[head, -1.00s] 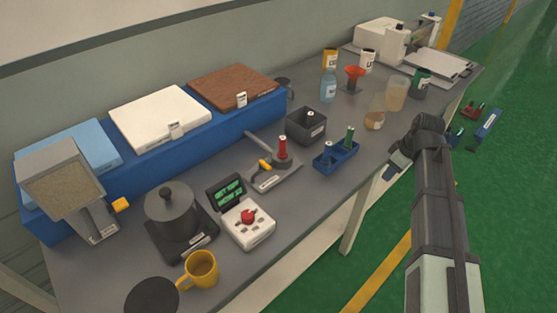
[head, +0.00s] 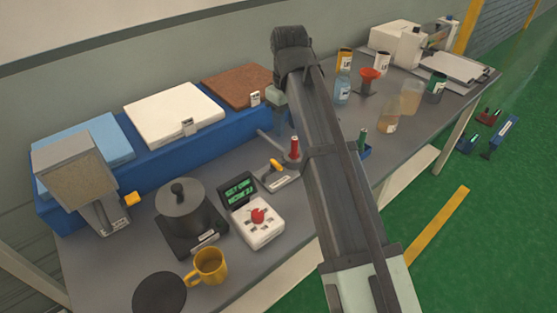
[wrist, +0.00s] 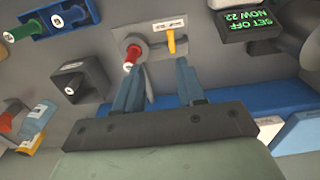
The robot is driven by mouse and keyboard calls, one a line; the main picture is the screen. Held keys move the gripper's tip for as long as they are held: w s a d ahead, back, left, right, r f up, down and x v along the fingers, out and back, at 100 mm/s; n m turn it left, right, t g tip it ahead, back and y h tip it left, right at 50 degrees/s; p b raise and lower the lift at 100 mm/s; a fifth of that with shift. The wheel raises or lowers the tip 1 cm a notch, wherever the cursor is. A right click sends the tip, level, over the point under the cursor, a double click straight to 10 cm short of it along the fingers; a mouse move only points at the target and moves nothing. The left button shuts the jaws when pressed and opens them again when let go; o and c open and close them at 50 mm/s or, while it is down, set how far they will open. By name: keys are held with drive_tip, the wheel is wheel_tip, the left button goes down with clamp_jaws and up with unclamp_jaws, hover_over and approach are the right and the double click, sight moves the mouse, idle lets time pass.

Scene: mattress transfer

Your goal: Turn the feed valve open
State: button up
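A grey plate holds a short yellow lever (head: 277,165) and an upright red-capped handle (head: 294,149), with a grey pipe behind. I take this fitting to be the feed valve, but its label is too small to read. In the wrist view the yellow lever (wrist: 171,40) points across the plate, beyond the right fingertip, and the red cap (wrist: 131,54) is beyond the left one. My gripper (wrist: 161,68) is open and empty, its two blue-grey fingers apart and not visibly touching the lever. In the head view my arm partly covers the gripper.
A white box with a red knob (head: 258,215) and green display (head: 238,191), a lidded pot (head: 180,205) and a yellow mug (head: 209,266) stand left of the valve. A dark box (wrist: 73,83) and blue peg rack (wrist: 60,20) are near the gripper. A blue bench (head: 155,150) lies behind.

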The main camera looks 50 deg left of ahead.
sight(278, 165)
drive_tip(key=f, duration=0.4)
drive_tip(key=s+f, duration=0.1)
drive_tip(key=f, duration=0.3)
drive_tip(key=s+f, duration=0.1)
drive_tip(key=f, duration=0.3)
drive_tip(key=shift+a+f, duration=0.35)
drive_tip(key=shift+a, duration=0.05)
drive_tip(key=shift+c, duration=0.3)
clamp_jaws()
